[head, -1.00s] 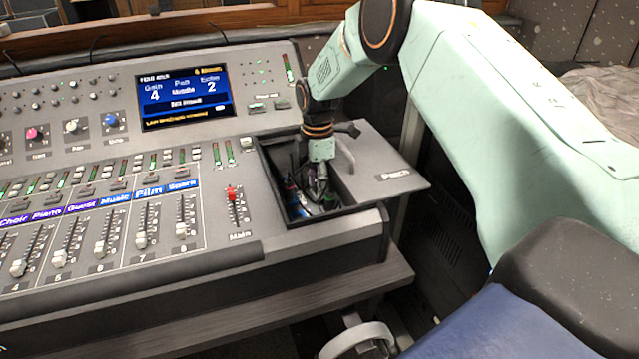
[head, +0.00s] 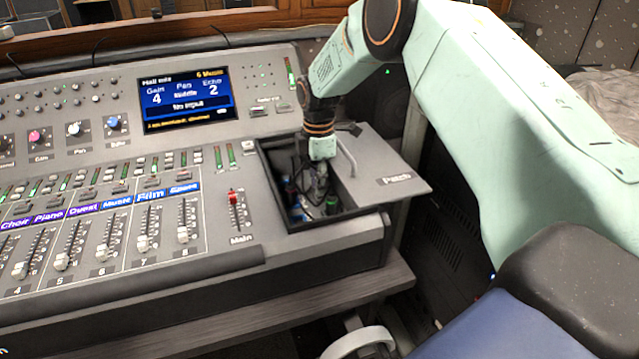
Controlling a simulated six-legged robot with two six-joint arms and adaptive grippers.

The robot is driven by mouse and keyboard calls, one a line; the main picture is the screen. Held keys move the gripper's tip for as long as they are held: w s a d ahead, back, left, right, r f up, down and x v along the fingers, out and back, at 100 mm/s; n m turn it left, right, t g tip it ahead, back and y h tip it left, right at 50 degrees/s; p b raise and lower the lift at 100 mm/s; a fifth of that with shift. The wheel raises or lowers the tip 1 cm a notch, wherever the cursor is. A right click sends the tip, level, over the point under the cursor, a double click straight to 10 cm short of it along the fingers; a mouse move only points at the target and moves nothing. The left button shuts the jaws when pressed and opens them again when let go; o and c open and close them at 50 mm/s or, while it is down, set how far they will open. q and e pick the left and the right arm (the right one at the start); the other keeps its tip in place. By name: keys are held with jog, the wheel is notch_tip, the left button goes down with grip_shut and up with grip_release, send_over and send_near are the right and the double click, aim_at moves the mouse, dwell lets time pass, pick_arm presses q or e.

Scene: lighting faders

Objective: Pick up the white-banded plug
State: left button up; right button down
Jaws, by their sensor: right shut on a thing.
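My right gripper (head: 316,200) reaches down into the open patch compartment (head: 268,160) at the right end of the mixing desk. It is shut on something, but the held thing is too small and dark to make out. Small plugs with blue and green parts lie in the compartment around the fingertips; a green-ended plug (head: 331,206) sits just to the right of them. I cannot pick out a white band on any plug. My left gripper is not in view.
The compartment's lid, marked Patch (head: 395,180), lies slid to the right with a raised handle. The desk (head: 215,215) has several faders, a red Main fader (head: 233,196) close to the compartment, and a lit screen (head: 186,98). A wooden ledge (head: 300,300) runs along the front.

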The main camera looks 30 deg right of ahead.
jog(key=a, duration=0.2)
jog(key=w+a+r, duration=0.1)
jog(key=shift+a, duration=0.4)
notch_tip(320, 180, up, 16)
jog(key=p, duration=0.7)
jog(key=shift+f, duration=0.2)
jog(key=shift+s+d+f, duration=0.1)
